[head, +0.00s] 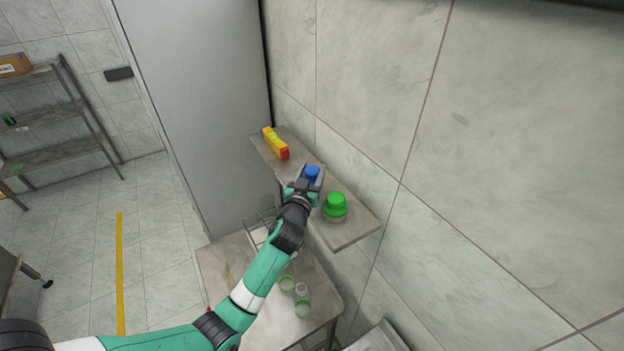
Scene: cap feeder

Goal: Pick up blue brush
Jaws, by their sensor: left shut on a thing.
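The blue brush (312,171) shows as a small blue shape at the wall shelf (355,228). My left gripper (311,178) is shut on it, with the fingers at its sides. The lower part of the brush is hidden by the gripper, so I cannot tell whether it touches the shelf. My right gripper is not in view.
A green round object (335,206) stands on the shelf just right of my gripper. A yellow and red item (275,143) lies at the shelf's far left end. Below is a table (225,262) with several green-rimmed containers. A metal rack (60,154) stands far left.

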